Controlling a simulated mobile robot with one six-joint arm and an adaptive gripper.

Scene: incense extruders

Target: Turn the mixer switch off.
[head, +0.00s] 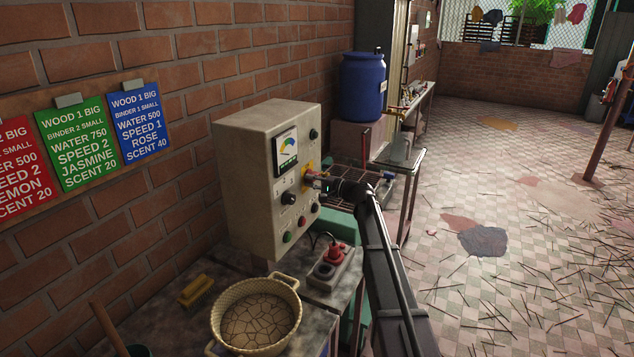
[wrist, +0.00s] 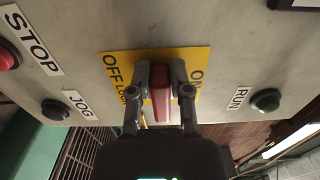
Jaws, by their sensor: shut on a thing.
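The mixer switch is a red handle (wrist: 160,98) on a yellow plate (wrist: 208,56) marked OFF on the left and ON on the right in the wrist view. The handle stands upright in that picture, between the two labels. My gripper (wrist: 161,76) is shut on the handle, one finger on each side. Part of the plate's lettering is hidden by the fingers. In the head view, my gripper (head: 314,180) reaches the right part of the beige control box (head: 243,185), at the yellow plate (head: 309,168).
Below stand a woven basket (head: 217,312) and a red plug in a socket block (head: 333,262). A blue barrel (head: 361,88) stands behind.

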